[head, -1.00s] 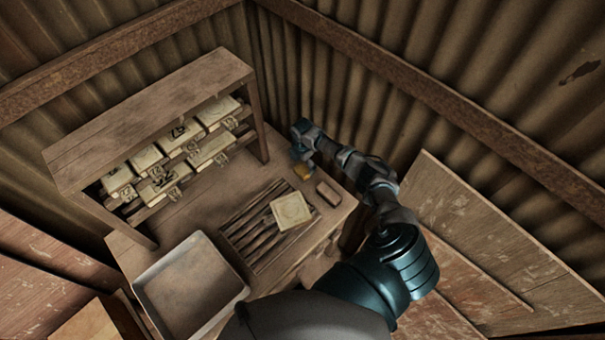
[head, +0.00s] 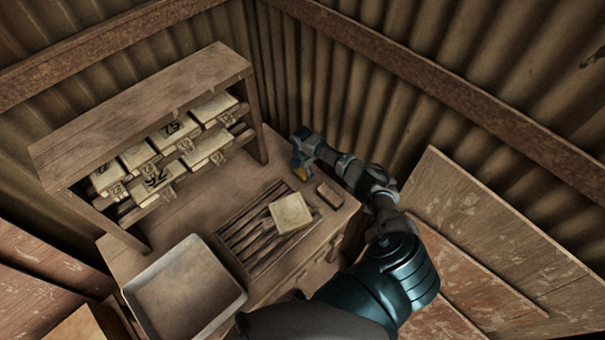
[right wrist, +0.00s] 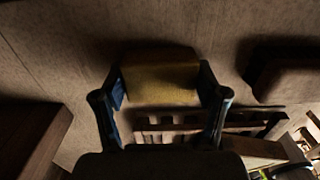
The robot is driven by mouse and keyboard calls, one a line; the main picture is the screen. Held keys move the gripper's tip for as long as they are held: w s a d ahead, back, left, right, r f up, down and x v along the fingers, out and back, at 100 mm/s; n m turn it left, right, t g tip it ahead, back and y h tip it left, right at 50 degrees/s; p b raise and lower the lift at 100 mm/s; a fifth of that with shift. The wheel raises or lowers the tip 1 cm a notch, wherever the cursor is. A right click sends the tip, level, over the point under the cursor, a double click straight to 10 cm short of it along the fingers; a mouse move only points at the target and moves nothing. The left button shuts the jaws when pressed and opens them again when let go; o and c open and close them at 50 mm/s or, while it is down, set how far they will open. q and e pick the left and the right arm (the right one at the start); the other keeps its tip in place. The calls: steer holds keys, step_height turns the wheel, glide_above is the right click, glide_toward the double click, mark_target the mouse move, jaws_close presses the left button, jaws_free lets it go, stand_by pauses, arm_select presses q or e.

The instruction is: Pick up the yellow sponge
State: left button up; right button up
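The yellow sponge (right wrist: 160,82) lies between the two fingers of my right gripper (right wrist: 162,85) in the right wrist view. The fingers stand at either end of it, very close to its sides. I cannot tell whether they press on it or leave thin gaps. In the head view my right gripper (head: 300,160) points down at the back right corner of the wooden bench, and part of the sponge (head: 300,173) shows under it. The rest of the sponge is hidden by the gripper there. My left gripper is not in view.
A brown block (head: 329,195) lies just right of the gripper. A slatted rack (head: 240,235) with a pale tile (head: 290,212) is in front. A grey tray (head: 235,300) and a tile shelf (head: 140,110) stand left. Corrugated walls (head: 420,90) rise close behind.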

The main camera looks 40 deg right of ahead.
mark_target(302, 171)
steer(key=shift+a, duration=0.1)
steer(key=shift+c, duration=0.4)
steer(key=shift+r, duration=0.2)
steer(key=r, duration=0.8)
steer(key=shift+d+r, duration=0.2)
steer(key=shift+r, duration=0.2)
steer(key=shift+a+r, duration=0.15)
steer(key=shift+r, duration=0.25)
steer(key=shift+o, duration=0.6)
steer(key=shift+c, duration=1)
